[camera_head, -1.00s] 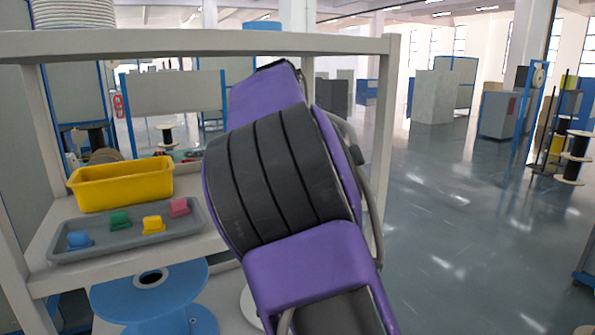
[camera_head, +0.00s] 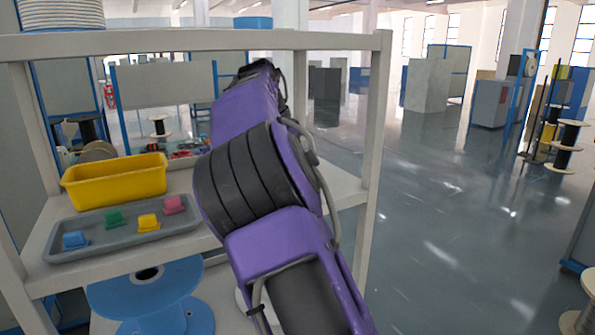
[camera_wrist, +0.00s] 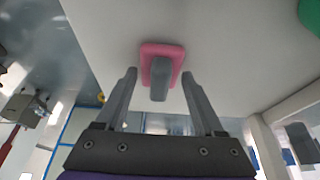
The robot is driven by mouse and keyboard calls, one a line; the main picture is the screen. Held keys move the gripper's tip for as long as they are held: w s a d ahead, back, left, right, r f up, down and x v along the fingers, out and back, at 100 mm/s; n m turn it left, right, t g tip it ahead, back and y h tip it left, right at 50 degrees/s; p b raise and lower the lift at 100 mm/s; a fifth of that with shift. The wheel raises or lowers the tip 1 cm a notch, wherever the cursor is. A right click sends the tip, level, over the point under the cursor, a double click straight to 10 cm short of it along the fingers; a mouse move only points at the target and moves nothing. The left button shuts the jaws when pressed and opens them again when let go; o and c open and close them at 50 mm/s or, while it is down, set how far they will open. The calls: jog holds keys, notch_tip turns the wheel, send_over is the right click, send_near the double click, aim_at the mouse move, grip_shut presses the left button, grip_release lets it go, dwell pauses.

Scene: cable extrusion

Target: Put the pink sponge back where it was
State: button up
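In the wrist view a pink sponge (camera_wrist: 148,50) with a grey block-like part sits on a pale surface (camera_wrist: 225,60), close to its edge. My gripper (camera_wrist: 159,76) is open, its two fingers spread on either side of the grey part, with visible gaps. I cannot tell how far the fingertips are from the surface. In the head view my purple arm reaches over the shelf and hides my gripper. A pink piece (camera_head: 174,204) sits at the right end of a grey tray (camera_head: 110,243); I cannot tell if it is the same object.
The tray also holds blue (camera_head: 75,240), green (camera_head: 113,219) and yellow (camera_head: 148,222) pieces. A yellow bin (camera_head: 115,182) stands behind it on the shelf. A rack post (camera_head: 375,150) rises right of my arm. A green thing (camera_wrist: 310,14) shows at the wrist view's corner.

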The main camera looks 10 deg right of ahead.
jog(key=shift+o, duration=1.2)
jog(key=shift+f+b, duration=0.2)
jog(key=shift+b, duration=0.15)
jog(key=shift+s+a+r, duration=0.2)
jog(key=shift+a+r, duration=0.5)
jog(key=shift+a, duration=0.1)
jog(key=s+a, duration=0.2)
jog(key=a, duration=0.4)
jog(key=s+a, duration=0.2)
jog(key=a, duration=0.4)
jog(key=s+a, duration=0.2)
jog(key=a, duration=0.3)
jog(key=shift+a+p, duration=0.4)
